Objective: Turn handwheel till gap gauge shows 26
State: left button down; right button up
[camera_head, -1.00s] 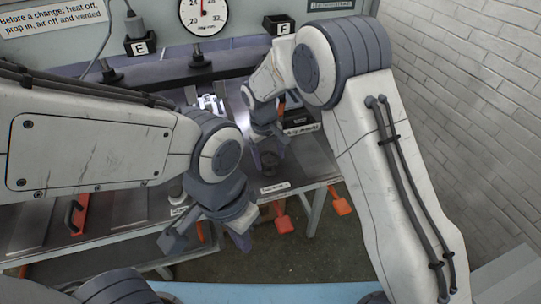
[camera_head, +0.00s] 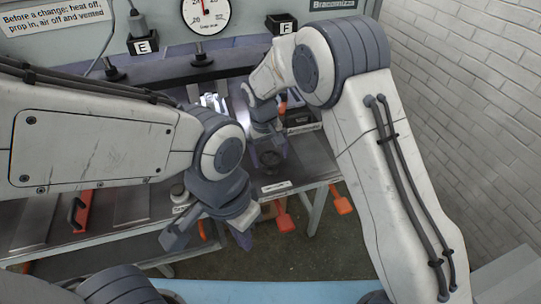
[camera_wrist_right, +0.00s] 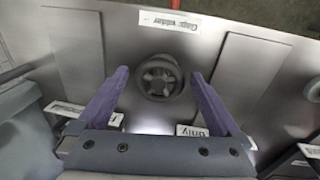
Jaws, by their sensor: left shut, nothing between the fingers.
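The handwheel (camera_wrist_right: 160,77), a dark spoked wheel on the grey metal table, sits between the fingertips of my right gripper (camera_wrist_right: 160,80) in the wrist view. The gripper is open, with its purple fingers apart on either side of the wheel and a visible space at each side. In the head view my right gripper (camera_head: 266,148) reaches down over the table. My left gripper (camera_head: 243,240) is shut and empty, in front of the table edge.
A label reading "Gap: wider" (camera_wrist_right: 168,20) lies beside the handwheel. Boxes E (camera_head: 142,46) and F (camera_head: 284,25) hang on the press. Red-orange handles (camera_head: 341,203) hang below the table edge. A white brick wall (camera_head: 470,90) stands at the right.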

notch_tip(320, 180, up, 10)
jog(key=a+b, duration=0.1)
jog(key=shift+s+r, duration=0.2)
jog(key=shift+s, duration=0.05)
dwell(0.6)
jog(key=s+d+f+m+t+y, duration=0.1)
jog(key=s+d+f+m, duration=0.1)
jog(key=s+d, duration=0.7)
jog(key=s+d+f+m+t, duration=0.1)
jog(key=s+d+f+m, duration=0.15)
jog(key=s+d, duration=0.65)
jog(key=s+a+r+n+g, duration=0.1)
jog(key=s+a+r+n, duration=0.1)
jog(key=s+a+n, duration=0.2)
jog(key=s+a+r+n+g+y, duration=0.1)
jog(key=s+a+r+n, duration=0.2)
jog(key=s+a, duration=0.4)
jog(key=shift+s+a+r+n+g, duration=0.3)
jog(key=shift+s+a+n, duration=0.15)
jog(key=shift+s, duration=0.4)
